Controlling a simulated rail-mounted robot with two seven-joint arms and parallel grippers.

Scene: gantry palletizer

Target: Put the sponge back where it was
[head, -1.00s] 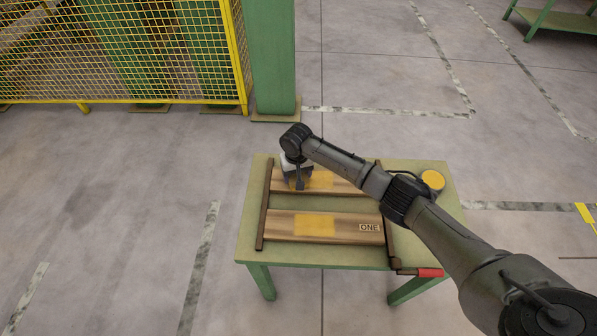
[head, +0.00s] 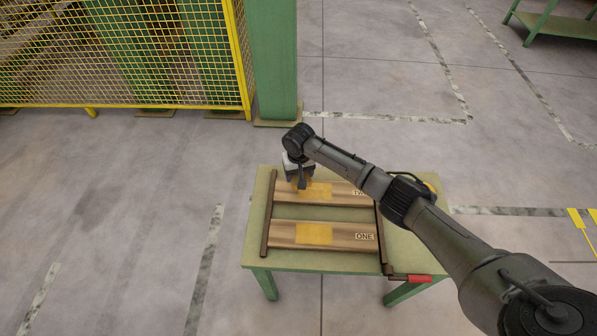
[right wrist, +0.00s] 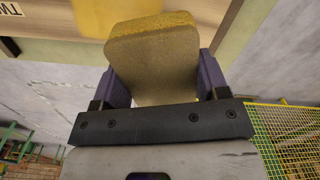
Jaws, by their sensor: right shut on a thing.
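My right gripper (head: 302,184) is over the left part of the far board (head: 342,190) on the green table. It is shut on a yellow-tan sponge (right wrist: 152,62), which shows between the two purple fingers in the right wrist view. I cannot tell whether the sponge touches the board. The far board has a yellow patch (head: 320,191) and a partly hidden label starting with T. The near board (head: 345,236) has a yellow patch (head: 314,233) and the label ONE. My left gripper is not in view.
The green table (head: 258,215) has dark rails along the boards' ends. A red-handled tool (head: 419,279) lies at its front right. A round yellow thing (head: 430,187) is mostly hidden behind my arm. A green column (head: 272,60) and yellow fence (head: 246,60) stand behind.

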